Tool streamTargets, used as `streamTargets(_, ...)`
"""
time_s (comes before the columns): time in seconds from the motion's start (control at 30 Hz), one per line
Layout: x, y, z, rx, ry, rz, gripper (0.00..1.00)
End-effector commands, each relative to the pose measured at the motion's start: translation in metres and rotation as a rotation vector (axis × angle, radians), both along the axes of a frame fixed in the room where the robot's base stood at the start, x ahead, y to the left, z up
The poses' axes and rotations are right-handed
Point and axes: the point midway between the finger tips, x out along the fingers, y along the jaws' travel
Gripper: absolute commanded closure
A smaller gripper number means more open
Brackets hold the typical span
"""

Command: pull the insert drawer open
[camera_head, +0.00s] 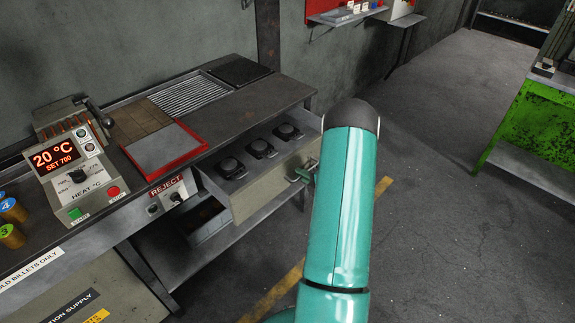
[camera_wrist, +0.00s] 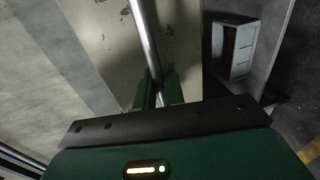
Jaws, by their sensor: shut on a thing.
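The insert drawer (camera_head: 262,187) is pulled out from under the bench top in the head view. Several black round-topped inserts (camera_head: 260,148) sit in a row inside it. Its handle (camera_head: 301,172) is on the front's right part, partly hidden by my arm. In the wrist view the handle is a metal bar (camera_wrist: 145,42) across the worn beige drawer front (camera_wrist: 190,35). My gripper (camera_wrist: 160,88) is shut on this bar, with green fingers on either side of it. In the head view my teal arm hides most of the gripper.
A lower shelf (camera_head: 235,235) runs below the drawer. Open floor lies right of the bench, before a green table (camera_head: 530,125).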

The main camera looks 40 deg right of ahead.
Motion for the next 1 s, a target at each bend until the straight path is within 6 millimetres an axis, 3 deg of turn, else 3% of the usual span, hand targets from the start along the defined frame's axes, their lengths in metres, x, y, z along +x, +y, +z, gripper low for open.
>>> streamTargets(0.2,-0.060,-0.002,0.000,0.000,0.000,-0.003,1.00)
streamTargets(0.5,-0.121,-0.004,0.001,-0.001,-0.002,-0.001,1.00)
streamTargets(0.7,-0.140,-0.004,0.001,-0.001,-0.002,0.001,1.00)
streamTargets(1.0,-0.145,-0.004,0.001,-0.001,-0.002,0.002,1.00)
